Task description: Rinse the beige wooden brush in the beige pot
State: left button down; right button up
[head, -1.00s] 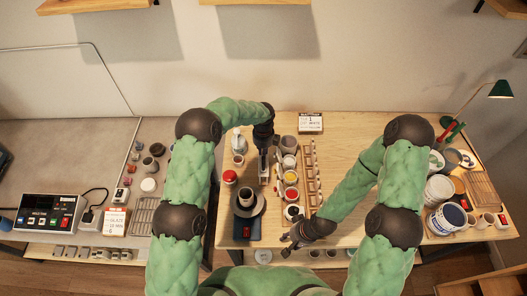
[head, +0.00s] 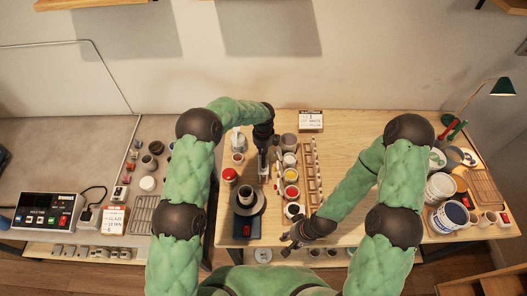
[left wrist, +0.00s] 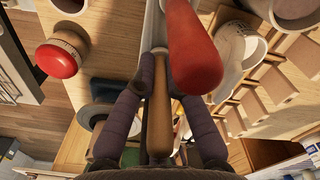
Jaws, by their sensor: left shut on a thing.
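My left gripper (left wrist: 178,88) is shut on the beige wooden brush (left wrist: 160,112), whose handle shows between its fingers. In the head view this gripper (head: 263,146) points down over a narrow grey container (head: 263,172). The brush's bristle end is hidden. A red-handled tool (left wrist: 192,52) stands close in front of the fingers. A grey-beige pot (head: 289,141) stands at the back of a row of cups, right of the left gripper; I cannot tell if it is the task's pot. My right gripper (head: 290,243) is empty at the table's front edge, its fingers apparently apart.
Cups with yellow (head: 290,175) and red (head: 291,191) contents stand right of the container, beside a wooden rack (head: 311,175).

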pick_arm(q)
jog(key=shift+f+b, duration=0.3)
jog(key=shift+b, duration=0.1)
pick_arm(e)
jog(key=shift+f, duration=0.4)
dwell(0.4)
pick_arm(q)
jog(key=c, duration=1.2)
grip_release()
jog(key=shift+r, duration=0.1)
notch_tip(320, 180, up, 12)
jog(key=shift+f, duration=0.1)
